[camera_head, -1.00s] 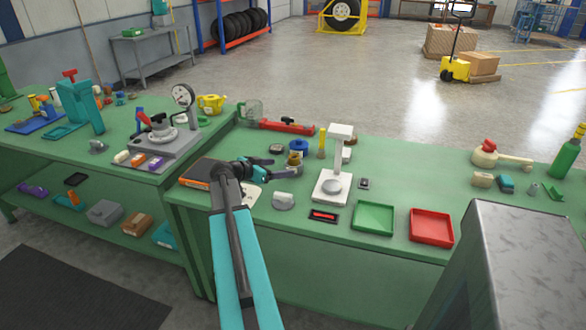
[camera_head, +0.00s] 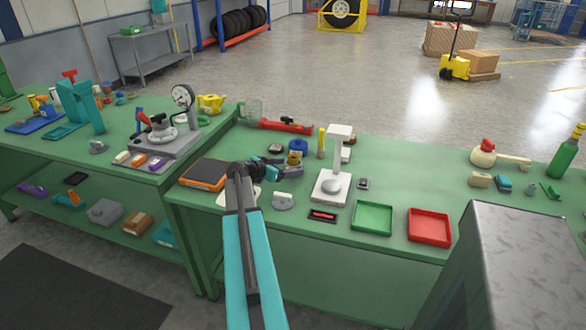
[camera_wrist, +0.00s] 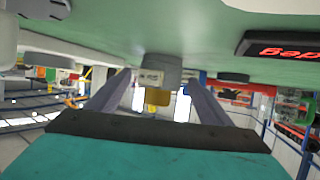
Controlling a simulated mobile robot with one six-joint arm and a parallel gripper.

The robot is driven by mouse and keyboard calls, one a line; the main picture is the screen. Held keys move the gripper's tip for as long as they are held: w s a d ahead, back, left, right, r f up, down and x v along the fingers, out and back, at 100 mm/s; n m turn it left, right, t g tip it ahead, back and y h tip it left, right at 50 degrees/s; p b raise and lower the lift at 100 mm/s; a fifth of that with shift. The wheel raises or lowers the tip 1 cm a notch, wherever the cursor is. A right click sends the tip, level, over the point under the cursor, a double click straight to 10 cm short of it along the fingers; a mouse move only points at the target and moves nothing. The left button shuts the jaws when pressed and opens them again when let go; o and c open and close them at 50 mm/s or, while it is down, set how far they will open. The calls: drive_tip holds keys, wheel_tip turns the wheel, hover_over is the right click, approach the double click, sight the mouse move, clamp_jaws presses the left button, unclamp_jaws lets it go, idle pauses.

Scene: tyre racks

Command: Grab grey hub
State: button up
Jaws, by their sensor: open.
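My gripper (camera_head: 292,171) reaches over the middle bench from the left, low above its top, with its fingers pointing right. In the wrist view my gripper (camera_wrist: 157,82) has its two grey fingers spread apart with nothing clamped. A grey round piece (camera_wrist: 160,66) with a pale label and a brass-yellow end shows between and beyond the fingertips; it looks like the grey hub. The wrist picture is upside down, with the bench at its top. In the head view a brass-topped piece (camera_head: 294,158) stands just behind the fingers, its lower part partly hidden.
A green tray (camera_head: 372,218) and red tray (camera_head: 430,226) are further right. A blue ring (camera_head: 298,146) is behind.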

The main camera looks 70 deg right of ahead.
sight(290, 166)
drive_tip(key=shift+p+x, duration=0.55)
drive_tip(key=shift+x, duration=1.5)
drive_tip(key=shift+r, duration=0.1)
drive_tip(key=c, duration=1.4)
drive_tip(key=shift+r, duration=0.1)
drive_tip(key=shift+r+b, duration=0.9)
drive_tip(key=shift+r, duration=4)
